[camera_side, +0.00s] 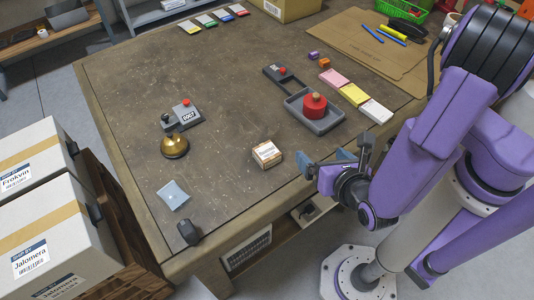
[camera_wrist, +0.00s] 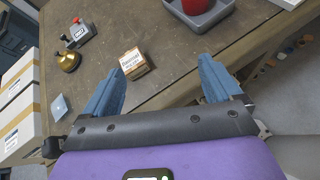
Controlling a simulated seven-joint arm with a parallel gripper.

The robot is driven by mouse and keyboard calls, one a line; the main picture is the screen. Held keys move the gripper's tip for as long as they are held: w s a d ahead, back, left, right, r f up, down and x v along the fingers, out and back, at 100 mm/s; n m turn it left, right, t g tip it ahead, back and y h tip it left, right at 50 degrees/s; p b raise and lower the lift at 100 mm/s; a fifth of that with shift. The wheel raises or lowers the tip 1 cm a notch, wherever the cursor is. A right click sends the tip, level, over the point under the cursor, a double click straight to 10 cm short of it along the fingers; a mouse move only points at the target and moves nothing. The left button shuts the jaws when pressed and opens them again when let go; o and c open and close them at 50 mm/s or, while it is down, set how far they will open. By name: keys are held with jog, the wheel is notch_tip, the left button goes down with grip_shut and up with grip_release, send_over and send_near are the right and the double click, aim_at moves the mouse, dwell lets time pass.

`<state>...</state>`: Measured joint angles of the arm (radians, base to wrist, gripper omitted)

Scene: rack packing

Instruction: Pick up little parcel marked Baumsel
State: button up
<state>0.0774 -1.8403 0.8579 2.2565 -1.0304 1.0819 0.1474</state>
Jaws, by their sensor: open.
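The little parcel (camera_side: 267,154) is a small light-brown box with a white label on top, standing on the table near its front edge. The label's print is too small to read surely. It also shows in the wrist view (camera_wrist: 135,63), ahead of my fingers and nearer the left one. My gripper (camera_side: 328,166) is to the right of the parcel in the side view, apart from it, by the table's front edge. In the wrist view my gripper (camera_wrist: 162,85) has its two blue fingers wide apart with nothing between them.
A brass bell (camera_side: 174,146) and a grey switch box (camera_side: 183,116) stand left of the parcel. A grey tray (camera_side: 331,123) with a red round object (camera_side: 314,105) lies behind it. Large white boxes (camera_side: 62,235) stand at the left. The table around the parcel is clear.

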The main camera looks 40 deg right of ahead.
aim_at(271, 156)
jog(key=s+a+f+n+t+y, duration=0.1)
jog(key=a+f+n+t+y, duration=0.15)
jog(key=a+f+n, duration=0.2)
jog(key=shift+n+g+y, duration=0.35)
jog(key=x, duration=1.7)
jog(key=shift+f, duration=0.25)
jog(key=c, duration=1.1)
